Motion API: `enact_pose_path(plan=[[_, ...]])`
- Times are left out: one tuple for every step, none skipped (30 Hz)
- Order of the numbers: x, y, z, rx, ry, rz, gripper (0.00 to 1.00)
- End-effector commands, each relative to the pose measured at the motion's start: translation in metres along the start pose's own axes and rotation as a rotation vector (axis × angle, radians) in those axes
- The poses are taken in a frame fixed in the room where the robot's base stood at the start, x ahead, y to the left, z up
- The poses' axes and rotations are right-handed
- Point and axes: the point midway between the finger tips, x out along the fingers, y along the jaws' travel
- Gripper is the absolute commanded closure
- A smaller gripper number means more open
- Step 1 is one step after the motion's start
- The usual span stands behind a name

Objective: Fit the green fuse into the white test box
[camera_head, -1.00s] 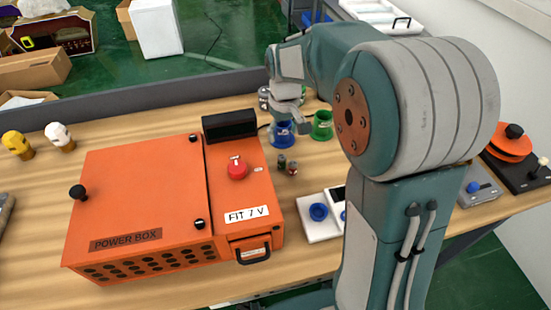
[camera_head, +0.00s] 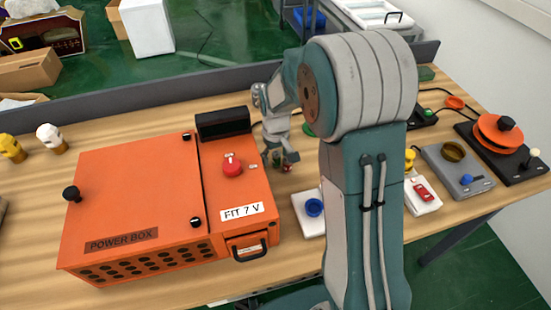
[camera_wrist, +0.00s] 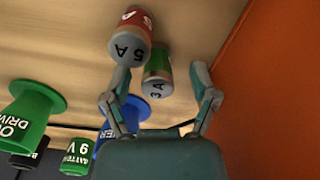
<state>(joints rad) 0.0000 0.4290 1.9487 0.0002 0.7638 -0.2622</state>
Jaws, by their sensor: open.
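The green fuse (camera_wrist: 158,62), marked 3A, stands on the table between the fingertips of my open gripper (camera_wrist: 162,80) in the wrist view. A red fuse (camera_wrist: 131,30), marked 5A, stands right beside it, close to the left finger. In the head view my gripper (camera_head: 279,157) is low at the two small fuses, right of the orange power box, and partly hides them. A white box (camera_head: 309,222) with a blue ring is partly behind my arm. Another white box (camera_head: 424,207) with a red part shows right of my arm. I cannot tell which is the test box.
The orange power box (camera_head: 135,205) stands close left of my gripper; its orange wall (camera_wrist: 270,95) fills the right of the wrist view. A grey device (camera_head: 455,175) and an orange reel device (camera_head: 500,140) stand far right.

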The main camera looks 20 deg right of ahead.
Motion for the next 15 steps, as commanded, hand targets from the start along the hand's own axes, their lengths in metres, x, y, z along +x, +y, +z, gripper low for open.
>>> enact_pose_path(plan=[[0.0006, 0.0004, 0.0001, 0.001, 0.0, 0.0, 0.24], [0.0005, 0.0004, 0.0001, 0.001, 0.001, 0.0, 0.24], [0.0003, 0.0004, 0.0, 0.001, 0.001, 0.0, 0.24], [0.0003, 0.0003, 0.0, 0.001, 0.001, 0.0, 0.24], [0.0003, 0.0002, 0.0, 0.001, 0.0, 0.0, 0.24], [0.0002, 0.0, -0.0001, 0.001, 0.0, 0.0, 0.33], [0.0002, -0.0001, -0.0001, 0.001, 0.0, 0.0, 0.46], [0.0002, -0.0002, -0.0001, 0.001, 0.0, 0.0, 0.6], [0.0001, -0.0002, -0.0001, 0.0, 0.0, 0.0, 0.78], [0.0001, -0.0002, -0.0001, 0.0, 0.0, 0.0, 0.91], [0.0001, -0.0002, -0.0001, 0.0, 0.0, 0.0, 1.0], [0.0001, -0.0002, -0.0001, 0.0, 0.0, 0.0, 1.0], [0.0002, -0.0002, -0.0002, 0.0, 0.0, 0.0, 1.0], [0.0002, -0.0002, -0.0002, 0.0, 0.0, 0.0, 1.0], [0.0004, -0.0002, -0.0003, 0.001, 0.0, 0.0, 1.0]])
